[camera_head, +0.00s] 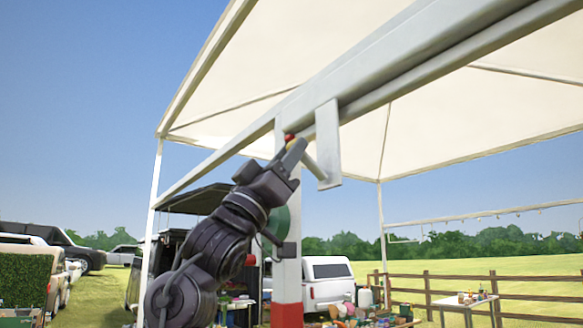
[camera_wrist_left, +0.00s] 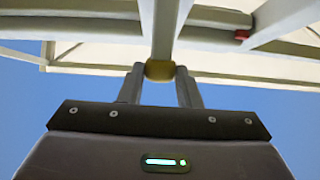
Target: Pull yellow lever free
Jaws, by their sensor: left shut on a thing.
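The yellow lever shows as a small yellow end (camera_wrist_left: 160,70) between the two fingertips in the left wrist view. My left gripper (camera_head: 296,150) is raised to the awning frame in the head view and also fills the lower part of the wrist view (camera_wrist_left: 161,82). Its fingers are shut on the yellow lever. A pale rod (camera_head: 314,163) slants beside the fingertips towards a flat hanging white plate (camera_head: 328,142). In the head view the yellow part cannot be made out behind the fingers. My right gripper is not in view.
A small red part (camera_head: 289,138) sits by the fingertips. The thick white beam (camera_head: 400,58) runs just above the gripper. A white post with a red band (camera_head: 287,314) stands behind the arm, with a green disc (camera_head: 280,222) beside it. A table (camera_head: 470,302) stands at right.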

